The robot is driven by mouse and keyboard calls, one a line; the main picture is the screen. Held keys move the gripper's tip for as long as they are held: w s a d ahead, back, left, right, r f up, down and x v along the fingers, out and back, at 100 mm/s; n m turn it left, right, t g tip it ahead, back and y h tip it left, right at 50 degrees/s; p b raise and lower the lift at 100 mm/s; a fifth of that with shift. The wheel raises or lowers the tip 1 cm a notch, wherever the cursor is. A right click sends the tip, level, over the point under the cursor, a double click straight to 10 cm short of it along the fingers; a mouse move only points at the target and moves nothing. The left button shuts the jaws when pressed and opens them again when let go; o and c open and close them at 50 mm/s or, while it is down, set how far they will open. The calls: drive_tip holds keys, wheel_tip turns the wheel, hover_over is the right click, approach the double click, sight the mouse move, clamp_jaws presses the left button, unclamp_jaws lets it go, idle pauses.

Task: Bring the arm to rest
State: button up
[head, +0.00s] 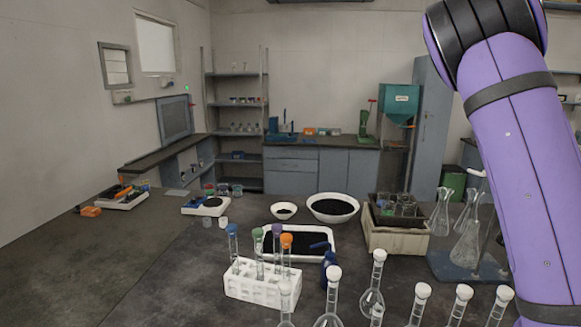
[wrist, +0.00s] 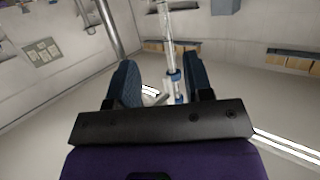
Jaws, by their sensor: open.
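My arm, purple with black bands, rises along the right side of the head view. Its end is out of that frame. My gripper (wrist: 163,88) shows in the wrist view, with its two dark fingers apart. A clear glass tube or rod with blue bands (wrist: 174,75) appears beyond and between the fingers; I cannot tell how far away it is. No held thing is visible between the fingers.
Below my arm the dark bench (head: 120,255) carries several stoppered flasks (head: 373,298), a white tube rack (head: 250,287), a tray of black grains (head: 325,238), a white bowl (head: 333,219) and a crate (head: 397,241). Clear flasks (head: 466,248) stand close by my arm.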

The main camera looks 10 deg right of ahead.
drive_tip(key=s+a+f+n+g+y, duration=0.1)
drive_tip(key=s+a+f+n+y, duration=0.2)
drive_tip(key=s+a, duration=1)
drive_tip(key=s+a+f+n+g+y, duration=0.1)
drive_tip(key=s+a+f+n+y, duration=0.2)
drive_tip(key=s+a, duration=1)
drive_tip(key=s+a+f+n+g+y, duration=0.2)
drive_tip(key=s+a+f+n+y, duration=0.1)
drive_tip(key=s+a, duration=0.9)
drive_tip(key=s+n+y, duration=0.1)
drive_tip(key=s+y, duration=0.1)
drive_tip(key=s, duration=0.2)
drive_tip(key=shift+a+f, duration=0.25)
drive_tip(key=shift+a, duration=0.15)
